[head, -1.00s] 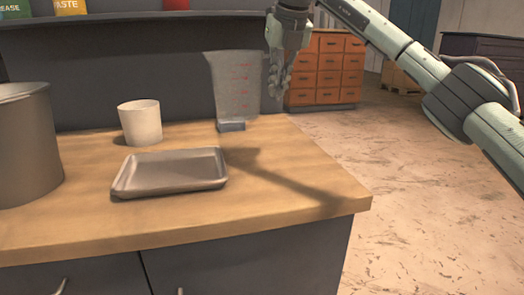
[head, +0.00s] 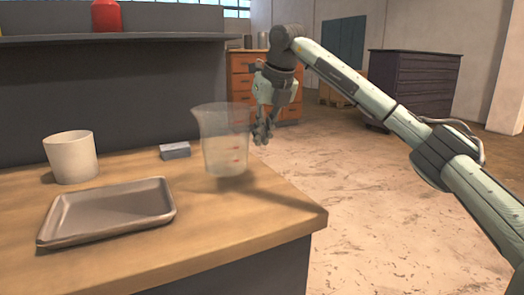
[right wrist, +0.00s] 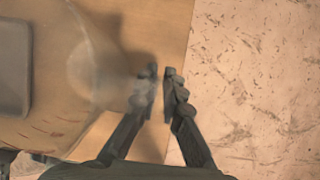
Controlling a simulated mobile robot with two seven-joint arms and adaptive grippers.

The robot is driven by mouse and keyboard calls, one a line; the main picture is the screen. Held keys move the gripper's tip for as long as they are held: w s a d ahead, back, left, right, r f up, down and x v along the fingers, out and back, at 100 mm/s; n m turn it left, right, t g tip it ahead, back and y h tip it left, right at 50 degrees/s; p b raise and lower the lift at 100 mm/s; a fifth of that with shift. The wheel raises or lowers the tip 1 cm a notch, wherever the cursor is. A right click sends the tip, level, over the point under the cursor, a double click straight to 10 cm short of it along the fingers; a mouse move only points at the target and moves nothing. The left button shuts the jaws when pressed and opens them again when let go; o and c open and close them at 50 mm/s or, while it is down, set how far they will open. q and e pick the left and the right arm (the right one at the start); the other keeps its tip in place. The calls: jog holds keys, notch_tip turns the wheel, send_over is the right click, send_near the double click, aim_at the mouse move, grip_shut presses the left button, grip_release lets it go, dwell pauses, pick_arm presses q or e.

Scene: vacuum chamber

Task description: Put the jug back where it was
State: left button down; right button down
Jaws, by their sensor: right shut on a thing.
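The jug (head: 222,140) is a clear measuring jug with red marks. In the head view it is upright over the right part of the wooden counter, with a shadow below it; I cannot tell whether its base touches the top. My right gripper (head: 263,132) is at the jug's right side, shut on it, apparently at the handle. In the right wrist view the fingers (right wrist: 160,72) are close together and the see-through jug (right wrist: 92,75) fills the left side. The exact grip is unclear. My left gripper is out of view.
A small grey block (head: 175,151) lies on the counter behind and left of the jug. A white cup (head: 71,157) and a shallow grey tray (head: 110,210) stand to the left. The counter's right edge (head: 310,205) is close to the jug; open floor lies beyond.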

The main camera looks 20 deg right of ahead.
aim_at(263, 146)
jog(key=shift+f, duration=1.95)
jog(key=c, duration=2.1)
grip_release()
jog(key=shift+f, duration=0.15)
jog(key=shift+c, duration=0.2)
jog(key=o, duration=0.5)
jog(key=shift+c, duration=0.2)
jog(key=v, duration=1.2)
